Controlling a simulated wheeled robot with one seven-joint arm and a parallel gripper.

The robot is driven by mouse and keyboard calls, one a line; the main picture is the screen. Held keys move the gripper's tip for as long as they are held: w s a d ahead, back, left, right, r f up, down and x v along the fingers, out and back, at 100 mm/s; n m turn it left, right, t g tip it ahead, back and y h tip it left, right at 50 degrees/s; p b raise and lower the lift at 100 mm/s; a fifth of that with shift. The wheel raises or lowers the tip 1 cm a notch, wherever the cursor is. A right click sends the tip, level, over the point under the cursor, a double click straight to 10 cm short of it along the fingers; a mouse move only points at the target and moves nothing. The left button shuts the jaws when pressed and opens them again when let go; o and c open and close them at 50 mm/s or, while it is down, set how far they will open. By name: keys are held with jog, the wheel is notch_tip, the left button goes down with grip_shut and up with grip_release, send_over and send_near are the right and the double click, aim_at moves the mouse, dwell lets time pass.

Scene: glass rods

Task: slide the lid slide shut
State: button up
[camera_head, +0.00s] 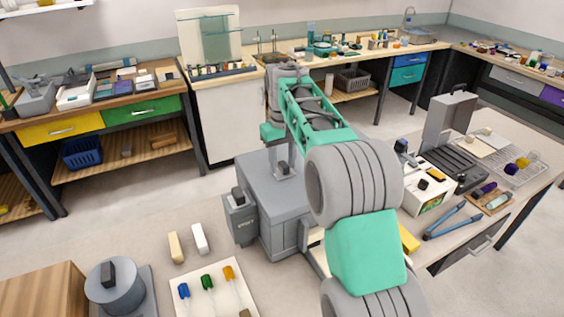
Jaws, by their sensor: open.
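A grey box (275,215) stands at the middle of the view with a flat grey top. A smaller grey block with a dark knob (238,196) sits at its left side. I cannot tell for certain which part is the lid slide. My arm reaches away from the bottom right and bends down over the box. My gripper (284,166) is open, at the back part of the box top. Its fingers are small and partly hidden by my arm, so I cannot tell whether they touch anything.
In front lie a white tray (193,308) with coloured-handled tools, a grey round pot (114,287) and two small blocks (199,239). A white box (424,190), an open grey case (446,121) and blue-handled pliers (455,219) are on the right bench.

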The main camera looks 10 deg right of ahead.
aim_at(282, 164)
notch_tip(282, 164, up, 8)
jog(key=shift+f, duration=0.2)
jog(key=shift+r, duration=0.1)
jog(key=shift+s+r, duration=0.2)
jog(key=s+m+t, duration=0.1)
jog(key=s+t, duration=0.1)
jog(key=s, duration=1)
jog(key=s+f+m+t, duration=0.1)
jog(key=s+f+t, duration=0.1)
jog(key=s+f, duration=0.8)
jog(key=s, duration=0.4)
jog(key=shift+m, duration=0.3)
